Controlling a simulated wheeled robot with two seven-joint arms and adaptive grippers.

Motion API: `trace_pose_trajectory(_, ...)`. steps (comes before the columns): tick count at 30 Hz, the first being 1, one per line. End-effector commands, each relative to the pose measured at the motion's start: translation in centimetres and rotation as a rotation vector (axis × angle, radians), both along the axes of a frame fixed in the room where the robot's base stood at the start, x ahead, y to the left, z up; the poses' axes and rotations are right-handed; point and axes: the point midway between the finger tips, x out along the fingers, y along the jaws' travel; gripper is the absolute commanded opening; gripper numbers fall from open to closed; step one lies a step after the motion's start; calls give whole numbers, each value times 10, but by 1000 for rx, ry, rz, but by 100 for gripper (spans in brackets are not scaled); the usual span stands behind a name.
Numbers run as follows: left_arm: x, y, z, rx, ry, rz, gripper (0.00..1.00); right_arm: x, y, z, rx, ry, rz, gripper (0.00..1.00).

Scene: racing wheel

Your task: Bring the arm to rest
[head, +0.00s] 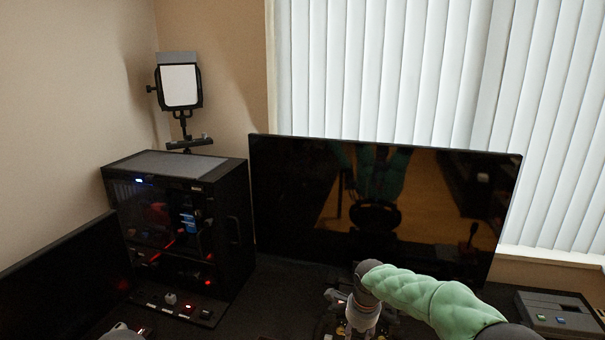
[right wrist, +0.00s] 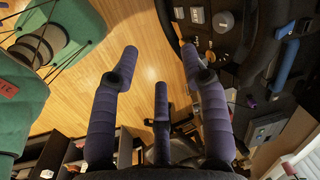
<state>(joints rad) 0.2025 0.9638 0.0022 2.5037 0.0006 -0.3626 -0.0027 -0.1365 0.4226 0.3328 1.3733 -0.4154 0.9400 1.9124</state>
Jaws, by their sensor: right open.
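My right arm (head: 425,295) in its green sleeve comes in from the lower right of the head view and bends down at the bottom edge. Its fingers cannot be made out there. In the right wrist view my right gripper (right wrist: 158,52) is open, its dark purple fingers apart with nothing between them and wooden floor behind. A black racing wheel (right wrist: 225,22) with knobs and labels is just right of the fingers. I cannot tell whether they touch. Only a small pale piece of what looks like my left arm (head: 122,331) shows at the bottom left; its gripper is outside the picture.
A wide dark monitor (head: 290,200) stands behind the desk, with a reflection in it. A black computer case (head: 235,225) and a switch panel (head: 180,308) are at left, near another dark screen (head: 60,285). A grey button box (head: 560,312) is at right. A lit panel lamp (head: 180,85) stands behind.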

Motion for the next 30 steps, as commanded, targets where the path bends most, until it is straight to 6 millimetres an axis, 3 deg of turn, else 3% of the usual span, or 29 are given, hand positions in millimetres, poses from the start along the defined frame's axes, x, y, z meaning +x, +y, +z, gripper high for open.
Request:
trace_pose_trajectory(8, 0, 0, -20, 0, 0, 0, 55, -35, 19, -116, 63, 31, 308, 46)
trace_pose_trajectory(12, 0, 0, -34, 0, 0, 0, 55, -76, 33, -197, 120, 21, 536, 46)
trace_pose_trajectory(18, 0, 0, -54, 0, 0, 0, 55, -149, 47, -290, 178, -33, 830, 46)
trace_pose_trajectory(24, 0, 0, -72, 0, 0, 0, 55, -232, 53, -356, 186, -99, 1083, 46)
trace_pose_trajectory(30, 0, 0, -85, 0, 0, 0, 55, -295, 52, -385, 153, -140, 1272, 46)
